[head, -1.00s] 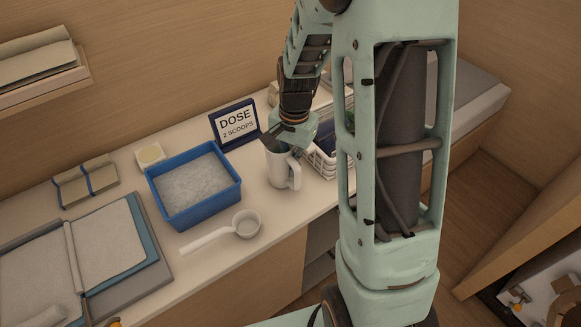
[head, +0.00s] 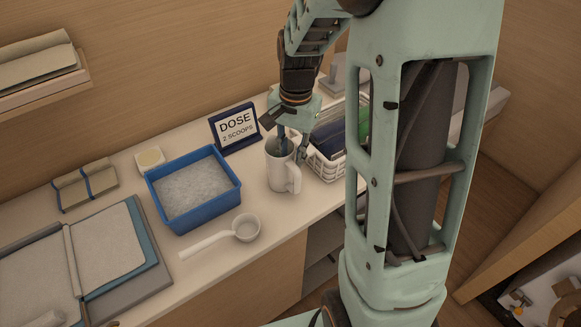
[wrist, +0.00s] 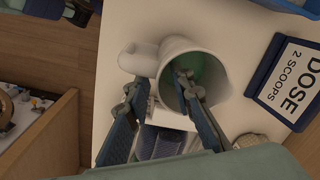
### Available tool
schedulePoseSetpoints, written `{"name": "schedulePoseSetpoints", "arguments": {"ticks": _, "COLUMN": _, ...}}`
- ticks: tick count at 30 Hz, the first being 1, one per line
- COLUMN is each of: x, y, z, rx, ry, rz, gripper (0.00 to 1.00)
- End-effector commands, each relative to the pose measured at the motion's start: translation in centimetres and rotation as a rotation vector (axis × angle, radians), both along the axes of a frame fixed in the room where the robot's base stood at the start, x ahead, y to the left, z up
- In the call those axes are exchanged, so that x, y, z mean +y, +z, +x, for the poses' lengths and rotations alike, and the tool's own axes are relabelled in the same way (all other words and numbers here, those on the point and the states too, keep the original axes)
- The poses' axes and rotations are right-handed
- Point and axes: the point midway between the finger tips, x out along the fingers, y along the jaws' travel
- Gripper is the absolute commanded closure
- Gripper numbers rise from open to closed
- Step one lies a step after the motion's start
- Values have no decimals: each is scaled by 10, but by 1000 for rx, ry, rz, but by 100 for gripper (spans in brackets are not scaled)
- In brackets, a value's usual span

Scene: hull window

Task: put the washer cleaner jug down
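The white washer cleaner jug (head: 278,174) stands upright on the counter, its handle toward the right. In the wrist view the jug (wrist: 168,48) shows from above, with green inside its open mouth. My gripper (head: 293,150) points down at the jug's rim, its fingers spread. In the wrist view my gripper (wrist: 158,83) has one finger over or in the mouth and the other outside the wall near the handle. A gap shows between the outer finger and the wall; contact of the inner finger cannot be told.
A blue tray of white powder (head: 236,190), a white scoop (head: 246,227) and a DOSE sign (head: 236,128) are left of the jug. A white basket (head: 325,168) stands close on its right.

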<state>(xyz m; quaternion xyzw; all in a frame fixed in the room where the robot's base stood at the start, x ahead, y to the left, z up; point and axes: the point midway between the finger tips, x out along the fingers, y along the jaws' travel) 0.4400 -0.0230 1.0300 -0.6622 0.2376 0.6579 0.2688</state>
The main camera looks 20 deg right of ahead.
Motion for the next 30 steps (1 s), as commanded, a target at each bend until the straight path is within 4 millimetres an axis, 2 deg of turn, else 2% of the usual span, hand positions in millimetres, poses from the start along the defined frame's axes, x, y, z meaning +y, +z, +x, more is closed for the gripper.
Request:
{"name": "schedulePoseSetpoints", "arguments": {"ticks": 3, "x": -1, "y": 27, "z": 1, "rx": -5, "ry": 0, "rz": 0, "gripper": 78}}
{"name": "schedulePoseSetpoints", "arguments": {"ticks": 10, "x": -2, "y": 58, "z": 0, "rx": -3, "ry": 1, "rz": 0, "gripper": 78}}
{"name": "schedulePoseSetpoints", "arguments": {"ticks": 15, "x": -2, "y": 65, "z": -2, "rx": 1, "ry": 1, "rz": 1, "gripper": 78}}
{"name": "schedulePoseSetpoints", "arguments": {"ticks": 30, "x": -4, "y": 65, "z": -1, "rx": -6, "ry": 0, "rz": -3, "gripper": 78}}
